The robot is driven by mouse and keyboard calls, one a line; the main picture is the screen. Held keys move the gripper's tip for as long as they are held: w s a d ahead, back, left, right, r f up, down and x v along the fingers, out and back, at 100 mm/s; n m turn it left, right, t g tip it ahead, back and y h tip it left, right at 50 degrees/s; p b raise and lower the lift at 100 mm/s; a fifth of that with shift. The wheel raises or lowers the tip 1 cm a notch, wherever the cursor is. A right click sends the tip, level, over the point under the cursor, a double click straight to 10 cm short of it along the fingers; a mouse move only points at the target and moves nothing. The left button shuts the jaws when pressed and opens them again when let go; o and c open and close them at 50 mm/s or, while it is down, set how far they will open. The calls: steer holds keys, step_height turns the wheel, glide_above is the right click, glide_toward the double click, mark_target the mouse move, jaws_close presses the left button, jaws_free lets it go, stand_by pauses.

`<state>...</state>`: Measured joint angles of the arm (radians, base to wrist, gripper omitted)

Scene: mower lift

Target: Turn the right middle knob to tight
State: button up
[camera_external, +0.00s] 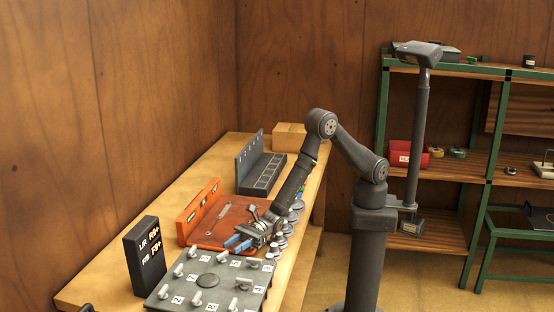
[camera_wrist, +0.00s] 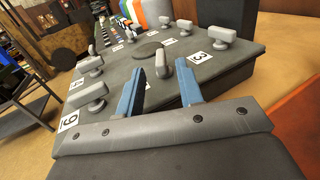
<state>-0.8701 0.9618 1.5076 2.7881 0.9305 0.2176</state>
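The dark grey panel (camera_external: 186,305) with several light grey lever knobs and white number labels lies at the front of the bench; its grey top (camera_wrist: 215,65) fills the middle of the wrist view. The right middle knob (camera_external: 243,284) appears to be the one by label 4; in the wrist view it seems to be the left middle one (camera_wrist: 92,62). My gripper (camera_external: 237,243) is over the panel's far edge. In the wrist view its blue fingers (camera_wrist: 161,72) are open and apart. Another knob (camera_wrist: 162,65) shows between or just beyond the tips; I cannot tell contact.
A black display box (camera_external: 147,258) stands left of the panel. Several grey round pieces (camera_external: 282,242) line the bench edge on the right. A grey rack (camera_external: 262,172) stands farther back.

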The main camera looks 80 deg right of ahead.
steer(key=v, duration=1.1)
steer(key=shift+s+d, duration=0.15)
steer(key=shift+d, duration=0.15)
steer(key=shift+a+r, duration=0.1)
steer(key=shift+r, duration=0.05)
steer(key=shift+a+r, duration=0.15)
steer(key=shift+r, duration=0.05)
step_height(320, 180, up, 6)
steer(key=g+h, duration=0.2)
steer(key=h, duration=0.2)
glide_toward(223, 253)
steer(key=x, duration=0.8)
steer(key=shift+a+f, duration=0.15)
steer(key=shift+a, duration=0.15)
steer(key=shift+c, duration=0.4)
jaws_close()
